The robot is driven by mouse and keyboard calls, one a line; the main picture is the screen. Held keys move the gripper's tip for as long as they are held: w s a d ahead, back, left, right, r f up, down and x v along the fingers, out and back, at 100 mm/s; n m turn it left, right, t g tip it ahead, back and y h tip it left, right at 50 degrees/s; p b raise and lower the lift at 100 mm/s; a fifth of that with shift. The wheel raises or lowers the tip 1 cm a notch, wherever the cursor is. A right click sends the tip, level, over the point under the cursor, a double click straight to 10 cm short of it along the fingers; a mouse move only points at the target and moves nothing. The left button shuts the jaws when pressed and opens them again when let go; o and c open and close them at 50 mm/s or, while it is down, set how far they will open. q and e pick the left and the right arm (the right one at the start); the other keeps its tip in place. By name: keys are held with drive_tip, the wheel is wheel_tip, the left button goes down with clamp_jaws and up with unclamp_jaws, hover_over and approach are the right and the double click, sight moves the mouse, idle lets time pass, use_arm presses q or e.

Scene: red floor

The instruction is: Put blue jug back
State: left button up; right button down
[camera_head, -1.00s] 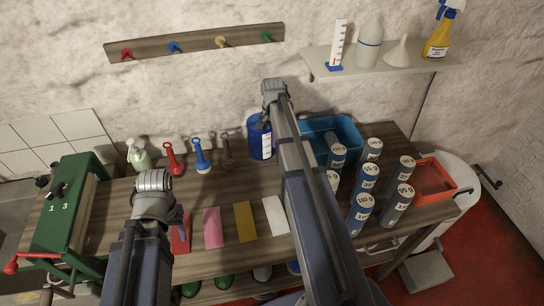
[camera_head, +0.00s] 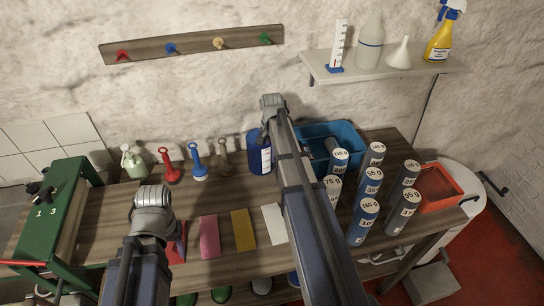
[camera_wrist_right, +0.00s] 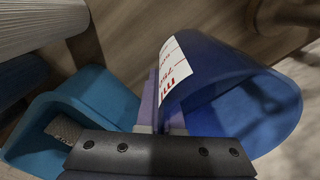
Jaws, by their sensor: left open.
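The blue jug (camera_head: 261,155) with a white label is upright at the back of the wooden table, left of the blue bin. Its base is at or close to the tabletop; I cannot tell whether it touches. My right gripper (camera_head: 273,104) reaches over from the front and is shut on the jug. The right wrist view shows the jug's blue wall and red-marked label (camera_wrist_right: 176,70) against the fingers; the exact part gripped is unclear. My left gripper (camera_head: 152,197) is open and empty above the table's left part, its fingertips mostly hidden.
The blue bin (camera_head: 352,132) stands close right of the jug. Red, blue and brown upright tools (camera_head: 198,163) stand to its left. Several labelled cylinders (camera_head: 364,220) and a red tray (camera_head: 437,187) are at right. Coloured cards (camera_head: 243,230) lie in front. A shelf (camera_head: 385,73) hangs above right.

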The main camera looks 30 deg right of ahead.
drive_tip(key=c, duration=1.1)
unclamp_jaws()
drive_tip(key=shift+f, duration=0.1)
drive_tip(key=shift+o, duration=0.2)
wheel_tip(320, 180, up, 12)
drive_tip(key=p, duration=1.2)
drive_tip(key=shift+r, duration=0.25)
use_arm(q)
wheel_tip(320, 180, up, 12)
use_arm(e)
drive_tip(key=shift+f, duration=0.1)
use_arm(q)
drive_tip(key=shift+r, duration=0.1)
use_arm(e)
drive_tip(key=s+a+n, duration=0.7)
drive_tip(key=s+a, duration=0.3)
drive_tip(key=a, duration=0.4)
drive_tip(key=s+a+n+h, duration=0.1)
drive_tip(key=s+a+n, duration=0.7)
drive_tip(key=a, duration=0.7)
drive_tip(key=shift+s+n, duration=0.3)
drive_tip(key=shift+s, duration=0.65)
